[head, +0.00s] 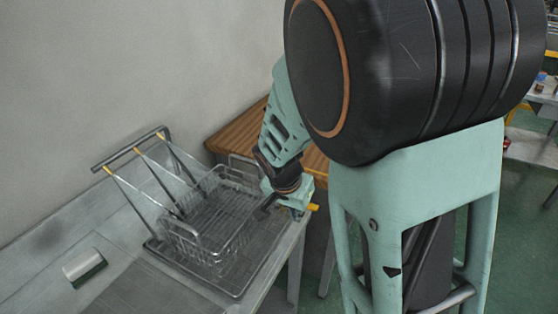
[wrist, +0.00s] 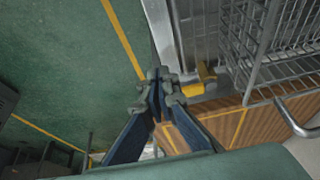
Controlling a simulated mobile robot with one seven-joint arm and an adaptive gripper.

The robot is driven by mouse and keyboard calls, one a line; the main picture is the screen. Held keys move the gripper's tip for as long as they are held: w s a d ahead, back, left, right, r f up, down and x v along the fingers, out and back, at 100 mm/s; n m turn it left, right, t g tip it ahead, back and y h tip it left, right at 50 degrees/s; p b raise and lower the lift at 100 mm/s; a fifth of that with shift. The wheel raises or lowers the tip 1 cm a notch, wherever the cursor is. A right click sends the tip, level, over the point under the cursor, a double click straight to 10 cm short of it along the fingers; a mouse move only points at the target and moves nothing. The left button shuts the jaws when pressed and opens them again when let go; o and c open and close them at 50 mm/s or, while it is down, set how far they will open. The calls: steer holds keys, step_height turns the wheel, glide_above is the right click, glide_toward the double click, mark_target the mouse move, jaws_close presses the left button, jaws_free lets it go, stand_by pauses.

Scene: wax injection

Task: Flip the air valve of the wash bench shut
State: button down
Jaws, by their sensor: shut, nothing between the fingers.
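The wash bench (head: 115,268) is a grey metal bench along the wall at the lower left of the head view. The air valve shows as a small yellow lever (wrist: 205,72) at the bench's edge in the wrist view. A yellow bit of it (head: 313,207) also shows beside my gripper in the head view. My gripper (wrist: 163,78) is shut and empty, its fingertips just beside the yellow lever. I cannot tell whether they touch it. In the head view my gripper (head: 287,204) is at the bench's right edge, and its fingertips are hard to make out.
A wire basket (head: 208,218) stands on the bench close to my gripper; its wires also show in the wrist view (wrist: 265,45). A frame with a dark bar (head: 130,150) stands behind it. A wood-topped table (head: 232,133) adjoins behind. Green floor (wrist: 65,65) lies open beside the bench.

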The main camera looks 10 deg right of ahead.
steer(key=w+d+f, duration=0.2)
steer(key=shift+w+f+p, duration=0.2)
steer(key=shift+w+p, duration=0.1)
steer(key=shift+w, duration=0.1)
steer(key=shift+w+d, duration=0.4)
steer(key=shift+w, duration=0.3)
